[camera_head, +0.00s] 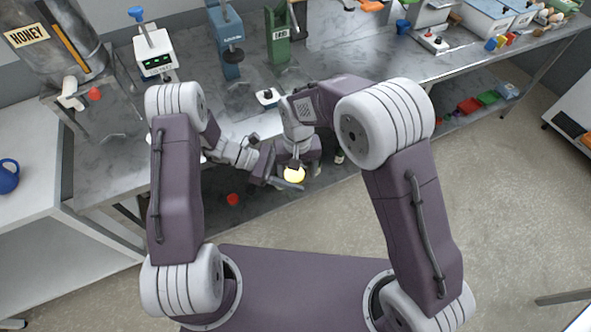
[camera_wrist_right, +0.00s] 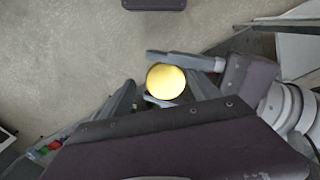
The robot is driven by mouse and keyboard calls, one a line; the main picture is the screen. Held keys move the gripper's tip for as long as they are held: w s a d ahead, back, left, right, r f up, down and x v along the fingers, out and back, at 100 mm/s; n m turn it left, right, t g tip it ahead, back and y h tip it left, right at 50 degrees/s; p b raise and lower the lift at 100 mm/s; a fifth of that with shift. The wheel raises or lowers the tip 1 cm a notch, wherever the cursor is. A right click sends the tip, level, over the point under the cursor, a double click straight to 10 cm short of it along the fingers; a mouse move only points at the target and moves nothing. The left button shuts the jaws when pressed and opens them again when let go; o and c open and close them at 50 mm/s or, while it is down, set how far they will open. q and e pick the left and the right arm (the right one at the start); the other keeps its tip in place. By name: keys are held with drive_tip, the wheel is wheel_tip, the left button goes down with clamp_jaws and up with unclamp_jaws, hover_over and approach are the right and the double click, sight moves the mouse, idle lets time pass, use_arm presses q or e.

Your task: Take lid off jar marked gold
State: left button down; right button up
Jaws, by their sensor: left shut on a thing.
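The gold-yellow round lid (camera_head: 294,174) is held out in front of the bench edge; it also shows in the right wrist view (camera_wrist_right: 166,82). The jar under it is mostly hidden, and I cannot read a mark on it. My left gripper (camera_head: 284,182) comes in from the left and is shut on the jar; one of its grey fingers passes beside the lid in the wrist view. My right gripper (camera_head: 294,163) is above the lid. Its two fingers in the wrist view (camera_wrist_right: 161,80) stand on either side of the lid, open, with a gap visible at the left.
The grey bench (camera_head: 340,58) runs behind, carrying a honey tank (camera_head: 55,45), a white scale (camera_head: 154,55), and blue (camera_head: 227,42) and green (camera_head: 278,38) devices. A lower shelf (camera_head: 225,205) holds a small red item (camera_head: 233,199). Open floor (camera_head: 500,190) lies to the right.

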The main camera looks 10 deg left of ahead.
drive_tip(key=shift+a, duration=0.15)
idle(0.3)
drive_tip(key=shift+w+r, duration=0.1)
drive_tip(key=shift+r, duration=0.25)
wheel_tip(320, 180, up, 4)
wheel_tip(320, 180, up, 3)
drive_tip(key=m, duration=0.4)
drive_tip(key=shift+a+f, duration=0.1)
drive_tip(key=shift+f, duration=0.1)
drive_tip(key=shift+c, duration=0.4)
drive_tip(key=shift+r+m, duration=0.4)
drive_tip(key=shift+m, duration=0.4)
wheel_tip(320, 180, down, 8)
drive_tip(key=c, duration=1.5)
drive_tip(key=shift+o, duration=0.2)
drive_tip(key=n, duration=0.4)
